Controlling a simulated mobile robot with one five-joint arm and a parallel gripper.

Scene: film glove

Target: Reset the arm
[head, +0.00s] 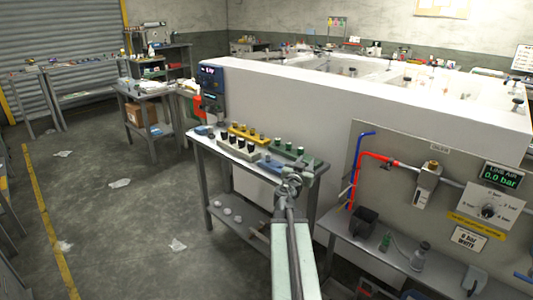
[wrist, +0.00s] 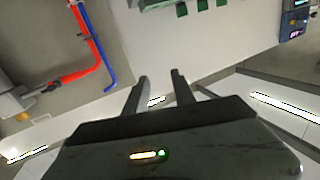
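My arm (head: 290,255) reaches forward from the bottom of the head view. Its end, my gripper (head: 293,180), is in front of the right end of a small grey table. In the wrist view my gripper (wrist: 160,76) shows two dark fingers standing apart with nothing between them. The gripper is open and empty. The wrist picture is turned over, with the pipes at upper left.
The small table (head: 228,152) holds yellow, green and grey blocks with several knobs. A panel with a red pipe (head: 358,180), a blue pipe and a gauge display (head: 501,176) stands at right. A low shelf (head: 395,258) runs below it. The floor at left (head: 130,230) is mostly clear.

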